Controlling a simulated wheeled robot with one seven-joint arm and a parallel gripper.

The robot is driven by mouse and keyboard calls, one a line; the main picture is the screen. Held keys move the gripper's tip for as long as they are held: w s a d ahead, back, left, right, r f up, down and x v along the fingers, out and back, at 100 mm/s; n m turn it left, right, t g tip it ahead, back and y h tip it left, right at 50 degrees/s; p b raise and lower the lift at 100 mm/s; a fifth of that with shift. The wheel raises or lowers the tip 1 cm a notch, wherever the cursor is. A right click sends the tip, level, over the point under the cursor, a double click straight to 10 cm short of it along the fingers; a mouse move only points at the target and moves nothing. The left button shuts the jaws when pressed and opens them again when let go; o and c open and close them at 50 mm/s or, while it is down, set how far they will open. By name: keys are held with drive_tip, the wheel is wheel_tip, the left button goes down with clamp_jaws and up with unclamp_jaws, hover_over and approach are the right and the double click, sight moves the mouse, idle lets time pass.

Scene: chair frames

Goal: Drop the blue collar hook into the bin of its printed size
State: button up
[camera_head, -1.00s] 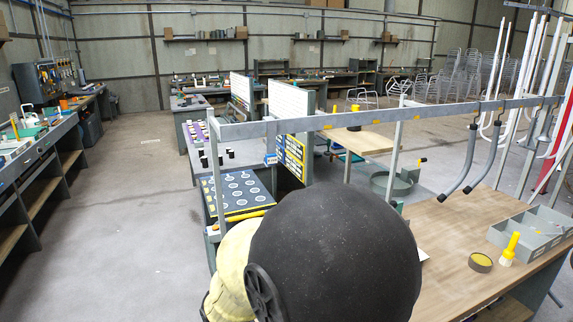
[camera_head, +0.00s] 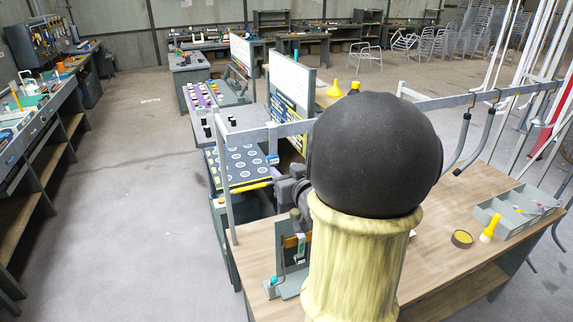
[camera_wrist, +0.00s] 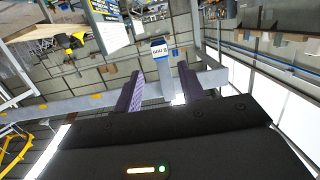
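The blue collar hook (camera_head: 272,158) hangs on the grey rail at the left end of the bench. In the wrist view its blue and white collar (camera_wrist: 159,48) shows just past my fingertips, with small print I cannot read. My gripper (camera_wrist: 160,78) has its two dark fingers apart, one on each side of the hook's grey stem. I cannot tell whether they touch it. In the head view my gripper (camera_head: 289,187) is partly hidden behind my arm, just right of the hook. A grey divided tray (camera_head: 487,212) sits on the bench at right; no size labels are readable.
The grey rail (camera_head: 240,137) crosses above the wooden bench (camera_head: 258,238). A small stand (camera_head: 290,280) is on the bench near my arm. A yellow-topped round tin (camera_head: 462,239) and a yellow-white bottle (camera_head: 489,230) stand by the tray. Dark curved hooks (camera_head: 484,140) hang at right.

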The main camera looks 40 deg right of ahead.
sight(274, 161)
drive_tip(key=shift+w, duration=0.1)
drive_tip(key=x, duration=0.8)
drive_tip(key=shift+a+f+b, duration=0.1)
drive_tip(key=shift+b, duration=0.3)
clamp_jaws()
drive_tip(key=shift+r+p, duration=0.9)
drive_tip(key=shift+r, duration=0.3)
drive_tip(key=shift+s, duration=0.3)
drive_tip(key=shift+s+a, duration=0.2)
drive_tip(key=shift+s, duration=0.5)
drive_tip(key=shift+s+a, duration=0.1)
drive_tip(key=shift+s, duration=0.25)
drive_tip(key=shift+s+a+b, duration=0.1)
drive_tip(key=shift+s+b, duration=0.1)
drive_tip(key=shift+b, duration=0.1)
